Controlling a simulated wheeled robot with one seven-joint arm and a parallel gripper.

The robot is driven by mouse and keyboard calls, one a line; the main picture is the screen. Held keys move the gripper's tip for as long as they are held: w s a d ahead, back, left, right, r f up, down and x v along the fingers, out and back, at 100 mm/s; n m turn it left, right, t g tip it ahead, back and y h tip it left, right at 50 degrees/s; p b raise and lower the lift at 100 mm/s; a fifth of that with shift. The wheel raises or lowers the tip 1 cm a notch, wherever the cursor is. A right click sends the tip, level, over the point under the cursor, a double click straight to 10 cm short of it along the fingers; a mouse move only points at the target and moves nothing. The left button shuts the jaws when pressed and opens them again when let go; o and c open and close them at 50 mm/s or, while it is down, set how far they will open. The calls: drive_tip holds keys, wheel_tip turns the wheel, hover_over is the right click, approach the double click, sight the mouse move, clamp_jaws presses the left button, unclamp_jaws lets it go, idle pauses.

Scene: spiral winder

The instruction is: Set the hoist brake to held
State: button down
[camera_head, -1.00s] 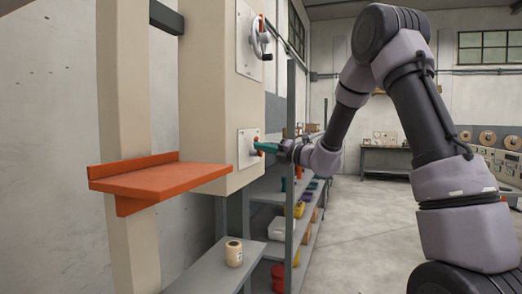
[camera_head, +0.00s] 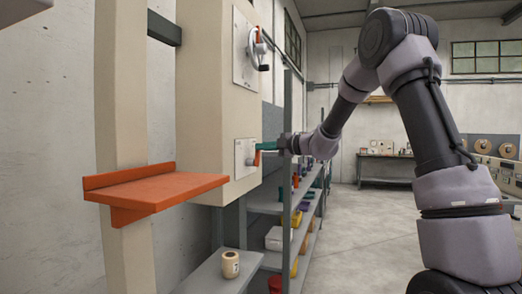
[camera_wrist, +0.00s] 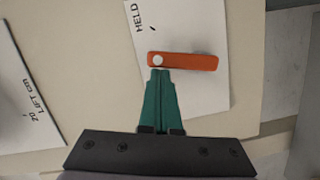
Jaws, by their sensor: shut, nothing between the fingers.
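The hoist brake is an orange lever (camera_wrist: 190,62) with a white pivot on a white plate (camera_wrist: 190,25); the word HELD is printed near the plate's edge. In the wrist view the lever lies across the plate, pointing right from its pivot. My gripper (camera_wrist: 160,72) has green fingers, shut together and empty, with tips at the lever's lower edge near the pivot. I cannot tell whether they touch it. In the head view the brake plate (camera_head: 240,154) is on the beige housing's lower side, and my gripper (camera_head: 262,146) reaches it from the right, hiding part of the lever.
A handwheel on a plate (camera_head: 244,45) is above the brake on the same housing. An orange shelf (camera_head: 155,188) sticks out at the left. A grey bench with a cream spool (camera_head: 230,264) and a storage rack are below. Open floor is at right.

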drive_tip(key=shift+w+d+f, duration=0.1)
drive_tip(key=shift+w+d, duration=0.15)
drive_tip(key=shift+w, duration=0.4)
drive_tip(key=shift+w+d+f, duration=0.1)
drive_tip(key=shift+w+d, duration=0.15)
drive_tip(key=shift+w, duration=0.45)
drive_tip(key=shift+r, duration=0.15)
